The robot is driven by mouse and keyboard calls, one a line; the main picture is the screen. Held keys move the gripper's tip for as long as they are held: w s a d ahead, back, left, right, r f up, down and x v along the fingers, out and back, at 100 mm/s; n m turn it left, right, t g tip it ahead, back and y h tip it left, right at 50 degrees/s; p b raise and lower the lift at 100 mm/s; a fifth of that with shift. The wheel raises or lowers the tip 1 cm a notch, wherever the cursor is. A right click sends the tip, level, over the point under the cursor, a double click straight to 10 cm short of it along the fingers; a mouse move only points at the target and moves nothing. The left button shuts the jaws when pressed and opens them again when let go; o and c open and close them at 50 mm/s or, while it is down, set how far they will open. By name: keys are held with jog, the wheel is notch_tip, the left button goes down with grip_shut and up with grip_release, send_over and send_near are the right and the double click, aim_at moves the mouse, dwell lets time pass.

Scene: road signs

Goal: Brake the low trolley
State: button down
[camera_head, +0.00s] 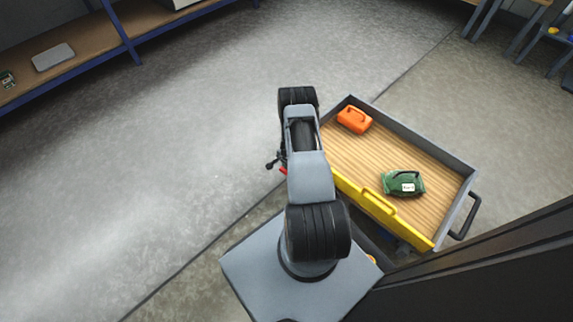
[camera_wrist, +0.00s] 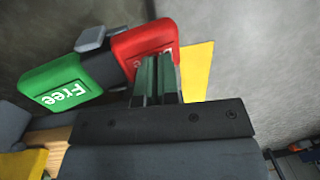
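The low trolley (camera_head: 385,165) has a wooden deck, grey side walls and a yellow panel along its near side. In the wrist view its brake shows as a green pedal (camera_wrist: 65,95) lettered "Free" and a red pedal (camera_wrist: 140,42), with a grey piece between them. My gripper (camera_wrist: 160,60) has its two fingers close together, with their tips at the red pedal's face. Whether they touch or press it is unclear. No object shows between the fingers. In the head view my arm hides the gripper and most of the brake; a small red part (camera_head: 283,170) shows beside the arm.
A blue-framed shelf (camera_head: 90,48) is at the upper left. The concrete floor left of the trolley is clear.

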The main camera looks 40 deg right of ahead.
jog(key=shift+f, duration=0.15)
notch_tip(320, 180, up, 14)
jog(key=s+p, duration=0.1)
jog(key=p, duration=0.5)
jog(key=shift+s, duration=0.25)
jog(key=shift+d, duration=0.1)
jog(key=w+a+r+n+p, duration=0.15)
jog(key=a+r+p, duration=0.3)
jog(key=r, duration=0.95)
jog(key=w+a+r+n+t+p, duration=0.1)
jog(key=a+r+n+p, duration=0.35)
jog(key=r, duration=0.95)
jog(key=w+a+r+n+p, duration=0.1)
jog(key=w+a+r+p, duration=0.15)
jog(key=r+p, duration=0.7)
jog(key=s+a+r+n+p, duration=0.3)
jog(key=s+a+r+p, duration=0.1)
jog(key=r, duration=0.8)
jog(key=s+a+r+n+t+p, duration=0.1)
jog(key=s+a+r+n+p, duration=0.2)
jog(key=s+r, duration=0.4)
jog(key=s+a+r+n+p, duration=0.3)
jog(key=s+a+r+p, duration=0.2)
jog(key=r, duration=1.2)
jog(key=shift+s+a+r+p, duration=0.2)
jog(key=shift+s+a+p, duration=0.1)
jog(key=shift+s+p, duration=0.25)
